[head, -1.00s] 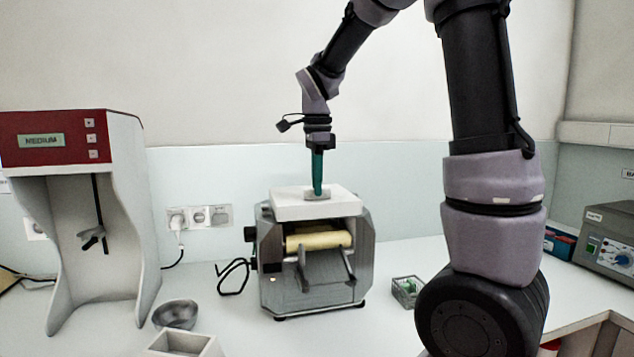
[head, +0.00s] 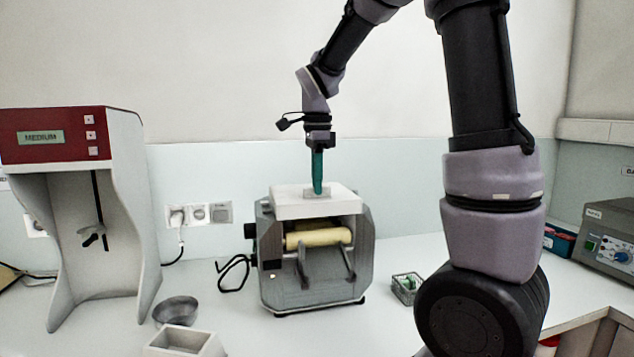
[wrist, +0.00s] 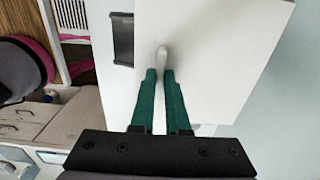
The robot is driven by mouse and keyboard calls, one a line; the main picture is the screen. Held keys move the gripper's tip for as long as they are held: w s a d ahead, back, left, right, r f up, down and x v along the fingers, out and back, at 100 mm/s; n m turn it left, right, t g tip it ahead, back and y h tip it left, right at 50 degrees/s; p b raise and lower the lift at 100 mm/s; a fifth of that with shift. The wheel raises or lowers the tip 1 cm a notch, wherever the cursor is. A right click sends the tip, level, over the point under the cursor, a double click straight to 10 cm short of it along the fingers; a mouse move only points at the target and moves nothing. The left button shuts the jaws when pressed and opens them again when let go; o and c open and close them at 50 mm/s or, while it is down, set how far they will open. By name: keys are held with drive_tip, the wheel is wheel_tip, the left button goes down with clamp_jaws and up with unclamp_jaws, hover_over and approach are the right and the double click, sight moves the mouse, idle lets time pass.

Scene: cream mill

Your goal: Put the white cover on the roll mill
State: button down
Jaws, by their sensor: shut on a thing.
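The white cover (head: 335,206) is a flat, box-like lid with a small raised handle. It sits at the top of the grey roll mill (head: 350,268), above its cream-coloured rollers (head: 318,238). The cover looks roughly level; whether it rests fully on the mill cannot be told. My gripper (head: 318,190) points straight down from above, its green fingers shut on the cover's handle. In the wrist view my gripper (wrist: 160,75) has its fingertips on either side of the pale handle, and the white cover (wrist: 215,60) fills much of the picture.
A red and white mixer stand (head: 60,140) stands at the left. A metal bowl (head: 176,310) and a pale open box (head: 185,343) are at the front left. A small green-filled tray (head: 406,288) lies right of the mill. A grey instrument (head: 608,240) is at the far right.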

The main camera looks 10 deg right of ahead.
drive_tip(key=shift+f, duration=0.15)
idle(0.3)
drive_tip(key=c, duration=0.8)
unclamp_jaws()
drive_tip(key=shift+c, duration=0.2)
wheel_tip(320, 180, up, 11)
drive_tip(key=shift+f, duration=0.1)
drive_tip(key=s+d+f+n+t+y, duration=0.1)
drive_tip(key=s+d+n+t, duration=0.2)
drive_tip(key=s+n, duration=0.4)
drive_tip(key=s+d+f+n+t+y, duration=0.1)
drive_tip(key=s+d+f+n+t, duration=0.1)
drive_tip(key=s+n, duration=0.5)
drive_tip(key=s+d+t, duration=0.1)
drive_tip(key=s+t, duration=0.1)
drive_tip(key=s, duration=0.1)
drive_tip(key=shift+s, duration=0.15)
